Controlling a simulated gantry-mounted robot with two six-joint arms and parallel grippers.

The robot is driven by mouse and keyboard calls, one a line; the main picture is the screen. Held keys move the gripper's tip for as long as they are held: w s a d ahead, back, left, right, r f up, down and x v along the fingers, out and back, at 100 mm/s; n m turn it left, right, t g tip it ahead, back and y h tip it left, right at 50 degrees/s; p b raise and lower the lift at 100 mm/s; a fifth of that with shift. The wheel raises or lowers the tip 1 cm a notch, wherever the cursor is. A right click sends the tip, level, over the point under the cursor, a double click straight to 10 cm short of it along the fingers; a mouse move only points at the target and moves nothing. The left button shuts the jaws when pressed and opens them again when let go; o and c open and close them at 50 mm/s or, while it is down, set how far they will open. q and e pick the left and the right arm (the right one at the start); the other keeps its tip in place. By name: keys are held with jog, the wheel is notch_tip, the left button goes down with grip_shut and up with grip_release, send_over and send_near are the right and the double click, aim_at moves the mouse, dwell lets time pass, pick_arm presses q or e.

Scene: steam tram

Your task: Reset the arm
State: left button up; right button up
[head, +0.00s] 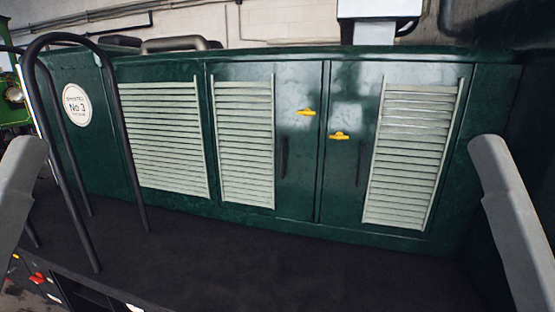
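Two grey arm links of mine show, one at the left edge and one at the right edge of the head view. Neither gripper is in the picture, so I cannot see their fingers or anything in them. In front of me is a dark green cabinet wall (300,190) with pale louvred vents (160,140). Two yellow latches (306,112) sit on its doors, each above a black vertical handle (283,157). Both doors look closed.
A black tubular rail (138,170) stands at the left, near my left arm. A round "No 3" plate (76,105) is behind it. The dark floor (260,265) before the cabinet is clear. A white box (375,8) is above the cabinet.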

notch_tip(320, 180, up, 30)
jog(key=p, duration=2.7)
